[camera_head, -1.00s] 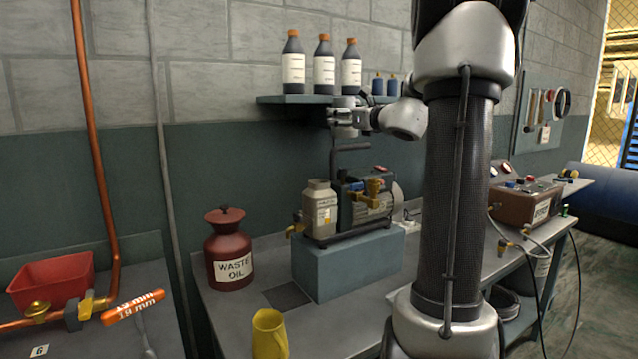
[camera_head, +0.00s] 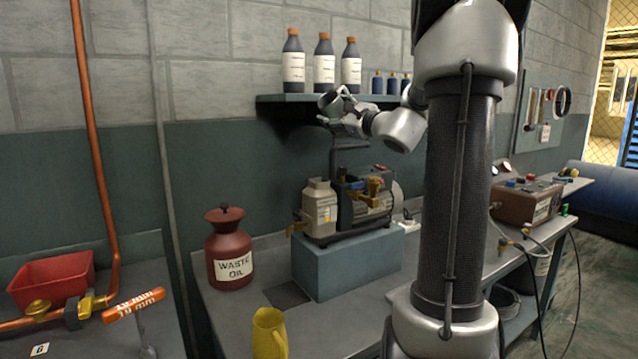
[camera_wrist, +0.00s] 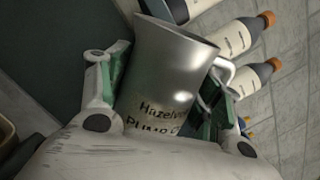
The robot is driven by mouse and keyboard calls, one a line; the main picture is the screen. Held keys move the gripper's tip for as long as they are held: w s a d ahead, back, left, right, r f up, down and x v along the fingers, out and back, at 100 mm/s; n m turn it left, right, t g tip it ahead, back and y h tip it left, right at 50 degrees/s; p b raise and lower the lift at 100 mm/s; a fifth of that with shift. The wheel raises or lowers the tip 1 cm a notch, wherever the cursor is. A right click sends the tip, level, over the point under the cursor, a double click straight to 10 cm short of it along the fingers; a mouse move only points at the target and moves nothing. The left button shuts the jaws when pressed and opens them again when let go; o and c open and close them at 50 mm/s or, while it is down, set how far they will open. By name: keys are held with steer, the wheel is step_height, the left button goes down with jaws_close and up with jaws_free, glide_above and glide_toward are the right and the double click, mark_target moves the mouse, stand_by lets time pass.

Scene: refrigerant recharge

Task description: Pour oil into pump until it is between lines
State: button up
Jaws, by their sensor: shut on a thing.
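A grey metal jug (camera_wrist: 172,70) with a handle and lettering that reads partly "PUMP O" is between the green-padded fingers of my gripper (camera_wrist: 155,95) in the wrist view. In the head view my gripper (camera_head: 345,120) holds the jug (camera_head: 330,101) in front of the shelf, above and slightly left of the pump, and the jug looks tilted. The vacuum pump (camera_head: 372,205), with brass fittings and a black handle, stands on a blue-grey block. A grey canister (camera_head: 320,210) with a brass tap is at its left end. The oil lines are too small to read.
The shelf (camera_head: 290,98) close behind my gripper holds three dark bottles (camera_head: 323,65) and small blue bottles. A red waste oil can (camera_head: 229,250) and a yellow jug (camera_head: 268,335) stand on the bench. A brown gauge case (camera_head: 525,200) is at the right.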

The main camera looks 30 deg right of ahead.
steer(key=shift+a+r+n, duration=0.1)
steer(key=shift+r+n, duration=0.15)
steer(key=shift+n, duration=0.55)
steer(key=shift+f+n+y, duration=0.25)
steer(key=shift+n+y, duration=0.05)
steer(key=shift+n, duration=0.5)
steer(key=shift+f+n+y, duration=0.2)
steer(key=shift+n+y, duration=0.1)
steer(key=shift+n, duration=0.5)
steer(key=shift+c, duration=0.2)
steer(key=shift+f+n+y, duration=0.2)
steer(key=shift+n+y, duration=0.05)
steer(key=shift+n, duration=0.4)
steer(key=shift+f+n+y, duration=0.15)
steer(key=shift+n+y, duration=0.1)
steer(key=shift+n, duration=0.4)
steer(key=shift+w+d, duration=0.2)
steer(key=shift+d, duration=0.1)
steer(key=shift+d, duration=0.4)
steer(key=shift+w+d+n, duration=0.1)
steer(key=shift+w+n, duration=0.05)
steer(key=shift+n, duration=0.15)
steer(key=shift+f+n+t+p, duration=0.3)
steer(key=shift+n+p, duration=0.3)
steer(key=shift+p, duration=0.2)
